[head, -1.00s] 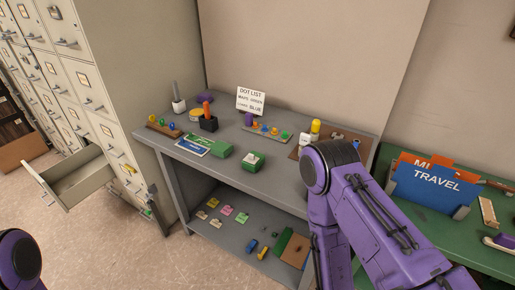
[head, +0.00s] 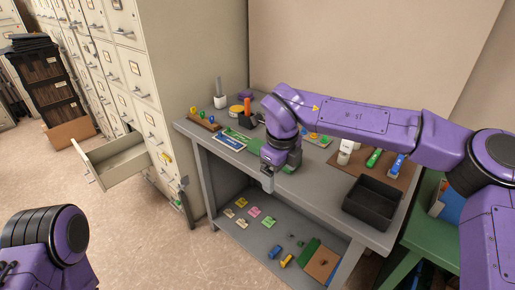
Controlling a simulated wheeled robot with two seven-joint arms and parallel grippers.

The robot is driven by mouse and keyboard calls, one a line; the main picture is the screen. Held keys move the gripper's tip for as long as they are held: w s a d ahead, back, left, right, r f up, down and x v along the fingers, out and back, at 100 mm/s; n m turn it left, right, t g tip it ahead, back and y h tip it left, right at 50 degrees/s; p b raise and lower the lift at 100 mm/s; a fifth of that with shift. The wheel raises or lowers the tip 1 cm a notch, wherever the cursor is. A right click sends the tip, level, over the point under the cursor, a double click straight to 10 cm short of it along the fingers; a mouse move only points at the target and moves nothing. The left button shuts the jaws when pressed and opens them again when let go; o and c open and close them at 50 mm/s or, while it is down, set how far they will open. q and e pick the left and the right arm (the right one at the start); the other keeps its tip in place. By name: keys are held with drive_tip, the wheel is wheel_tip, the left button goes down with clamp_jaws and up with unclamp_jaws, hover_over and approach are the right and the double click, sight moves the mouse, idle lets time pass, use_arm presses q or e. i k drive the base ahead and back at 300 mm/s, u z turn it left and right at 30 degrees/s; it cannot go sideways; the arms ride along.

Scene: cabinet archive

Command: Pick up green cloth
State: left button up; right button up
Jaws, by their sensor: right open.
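Several green things show, and I cannot tell for sure which is the cloth. A small plain green piece (head: 254,146) lies on the grey table top, partly hidden by my right arm. Another green item (head: 289,168) shows just behind my right gripper, mostly covered. A flat green piece (head: 308,249) lies on the lower shelf beside a brown board. My right gripper (head: 268,184) points down at the table's front edge, close to the two green items on top. It is open and holds nothing that I can see. My left gripper is out of view.
A black tray (head: 373,203) stands at the table's right front. Behind it is a brown board (head: 376,164) with coloured items. An open drawer (head: 115,158) juts from the cabinet at left. Small coloured tags (head: 248,213) lie on the lower shelf.

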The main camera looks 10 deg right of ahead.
sight(254, 146)
drive_tip(key=i, duration=1)
